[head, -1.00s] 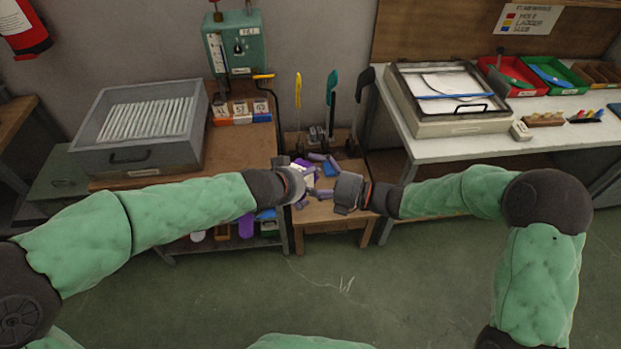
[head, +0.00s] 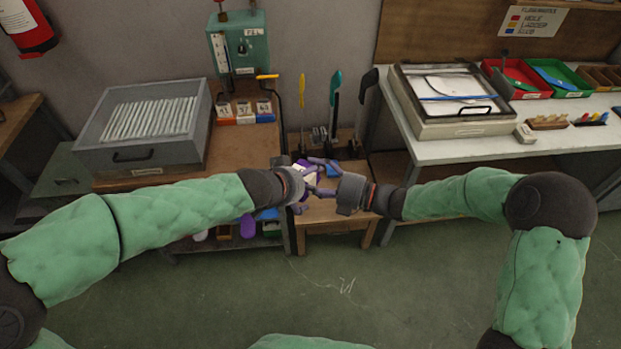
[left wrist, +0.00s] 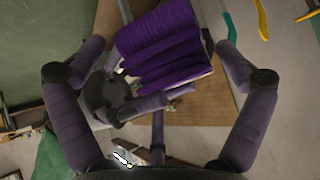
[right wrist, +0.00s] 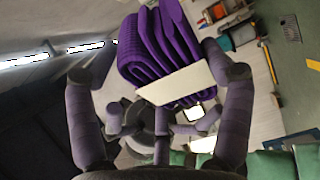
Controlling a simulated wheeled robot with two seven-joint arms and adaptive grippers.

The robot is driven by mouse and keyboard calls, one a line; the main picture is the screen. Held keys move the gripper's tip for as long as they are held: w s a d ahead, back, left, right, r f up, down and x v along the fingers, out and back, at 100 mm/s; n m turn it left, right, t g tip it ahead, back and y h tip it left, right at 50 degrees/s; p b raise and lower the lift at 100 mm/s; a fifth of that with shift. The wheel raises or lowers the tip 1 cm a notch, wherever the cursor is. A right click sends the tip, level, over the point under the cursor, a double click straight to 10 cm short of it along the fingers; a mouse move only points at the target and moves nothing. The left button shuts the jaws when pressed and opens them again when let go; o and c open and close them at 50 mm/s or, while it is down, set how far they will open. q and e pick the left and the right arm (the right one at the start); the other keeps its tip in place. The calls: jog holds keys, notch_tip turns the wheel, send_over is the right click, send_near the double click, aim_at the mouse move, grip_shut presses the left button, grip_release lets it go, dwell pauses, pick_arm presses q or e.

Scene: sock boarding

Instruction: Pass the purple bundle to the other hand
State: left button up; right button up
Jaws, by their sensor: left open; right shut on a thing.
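The purple bundle (head: 301,164) is a stack of folded, ribbed purple cloth with a pale band, seen between my two grippers in the head view. In the right wrist view the bundle (right wrist: 160,55) lies between the fingers of my right gripper (head: 326,190), which is shut on it. My left gripper (head: 306,178) is open, its fingers spread on either side of the bundle (left wrist: 160,45) in the left wrist view. The two grippers face each other closely. In the head view the fingers overlap and hide much of the bundle.
A small wooden table (head: 330,212) stands below the grippers. At left is a grey tray (head: 88,120) of white rods on a bench. At right a white worktable (head: 440,150) bears a framed box (head: 455,125) and coloured bins. Green floor is clear in front.

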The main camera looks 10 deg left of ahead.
pick_arm(q)
jog(key=v, duration=1)
notch_tip(320, 180, down, 27)
jog(key=s+d+n+g, duration=0.2)
jog(key=n+g, duration=0.1)
jog(key=g, duration=0.3)
jog(key=s+f+n+g, duration=0.1)
jog(key=s+f+n, duration=0.1)
jog(key=s+f, duration=0.3)
jog(key=s+f+n, duration=0.2)
jog(key=s+f, duration=0.3)
jog(key=f, duration=0.7)
jog(key=shift+a+g, duration=0.3)
jog(key=shift+g, duration=0.1)
